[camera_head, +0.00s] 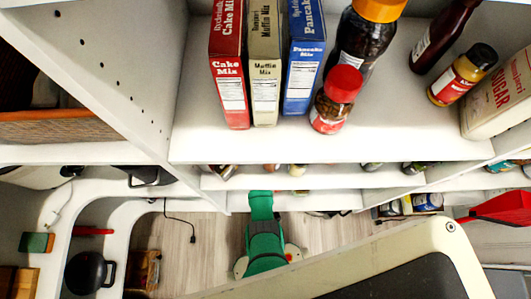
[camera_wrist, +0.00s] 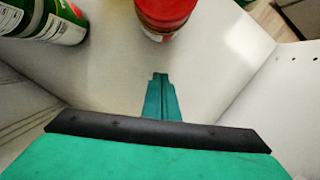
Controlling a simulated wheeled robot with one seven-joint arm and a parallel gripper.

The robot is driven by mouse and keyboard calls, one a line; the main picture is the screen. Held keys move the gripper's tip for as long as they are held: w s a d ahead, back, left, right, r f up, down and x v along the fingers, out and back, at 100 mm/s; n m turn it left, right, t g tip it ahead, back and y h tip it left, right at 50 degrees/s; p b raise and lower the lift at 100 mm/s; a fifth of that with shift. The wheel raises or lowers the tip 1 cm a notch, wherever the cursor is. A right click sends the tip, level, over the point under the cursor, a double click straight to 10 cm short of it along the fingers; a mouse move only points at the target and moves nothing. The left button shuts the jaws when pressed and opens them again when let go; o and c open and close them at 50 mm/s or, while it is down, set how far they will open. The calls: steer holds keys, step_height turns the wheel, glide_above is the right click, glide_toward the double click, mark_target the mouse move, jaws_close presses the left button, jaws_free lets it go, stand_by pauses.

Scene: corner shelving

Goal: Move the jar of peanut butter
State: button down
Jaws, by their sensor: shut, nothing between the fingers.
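A jar with a red lid (camera_wrist: 165,12) stands on a white shelf surface at the top of the wrist view, cut off by the frame edge; its label is too little seen to tell if it is peanut butter. My gripper (camera_wrist: 160,80) is green, with its fingers together and empty, pointing at this jar and apart from it. In the head view my gripper (camera_head: 261,198) is at the front edge of the lower shelves, below the top shelf. Another jar with a red lid (camera_head: 332,100) stands on the top shelf; its label is not readable as peanut butter.
A green can (camera_wrist: 50,20) stands left of the jar in the wrist view, and a white side wall (camera_wrist: 295,100) rises at right. Lower-shelf items are mostly hidden.

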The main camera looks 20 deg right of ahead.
steer(key=x, duration=0.4)
steer(key=shift+d+r, duration=0.1)
steer(key=shift+d, duration=0.1)
steer(key=shift+s+d+r, duration=0.1)
steer(key=shift+s+d, duration=0.15)
steer(key=shift+s, duration=0.7)
steer(key=shift+s+d, duration=0.25)
steer(key=shift+s, duration=0.65)
steer(key=shift+s, duration=0.1)
